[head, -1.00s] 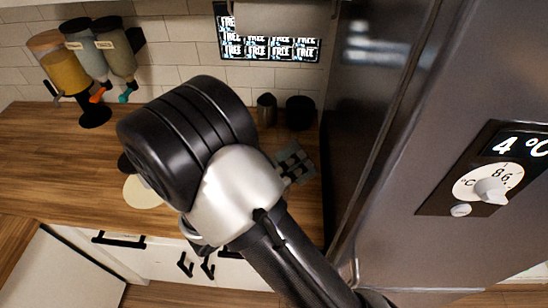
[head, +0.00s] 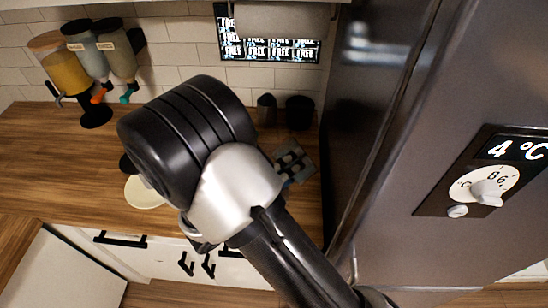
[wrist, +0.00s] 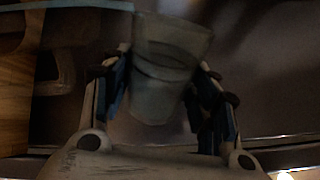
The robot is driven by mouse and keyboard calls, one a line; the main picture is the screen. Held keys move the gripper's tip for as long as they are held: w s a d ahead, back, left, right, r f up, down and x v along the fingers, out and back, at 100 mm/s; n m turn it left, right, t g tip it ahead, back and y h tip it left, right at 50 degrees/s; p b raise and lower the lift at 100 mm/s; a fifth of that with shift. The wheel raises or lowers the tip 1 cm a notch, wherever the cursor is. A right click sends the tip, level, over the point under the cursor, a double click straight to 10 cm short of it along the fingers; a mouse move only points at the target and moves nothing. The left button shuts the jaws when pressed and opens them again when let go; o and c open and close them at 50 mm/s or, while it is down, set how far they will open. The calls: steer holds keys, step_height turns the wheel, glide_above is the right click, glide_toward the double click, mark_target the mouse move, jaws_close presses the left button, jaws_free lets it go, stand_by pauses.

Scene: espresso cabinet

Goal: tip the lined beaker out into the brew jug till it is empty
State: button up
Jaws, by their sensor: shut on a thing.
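In the wrist view, a translucent grey beaker (wrist: 170,60) sits between the two fingers of my gripper (wrist: 165,88), which is shut on it. The picture is dark and blurred, so I cannot make out lines on the beaker, its contents or its exact tilt. In the head view my arm hides the gripper and the beaker. I cannot pick out the brew jug in either view.
A wooden counter (head: 60,160) carries a pale round disc (head: 143,193), a grey tray with round holes (head: 295,160) and two dark containers, one of them a black cup (head: 300,112). Dispensers (head: 75,70) stand at back left. A tall steel fridge (head: 400,150) bounds the right side.

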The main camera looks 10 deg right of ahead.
steer(key=shift+w+a+r+n+p, duration=0.4)
steer(key=shift+w+n+p, duration=0.3)
steer(key=shift+p, duration=0.9)
steer(key=shift+w+a+f+n+p, duration=0.15)
steer(key=shift+f+n+p, duration=0.1)
steer(key=shift+n+p, duration=0.9)
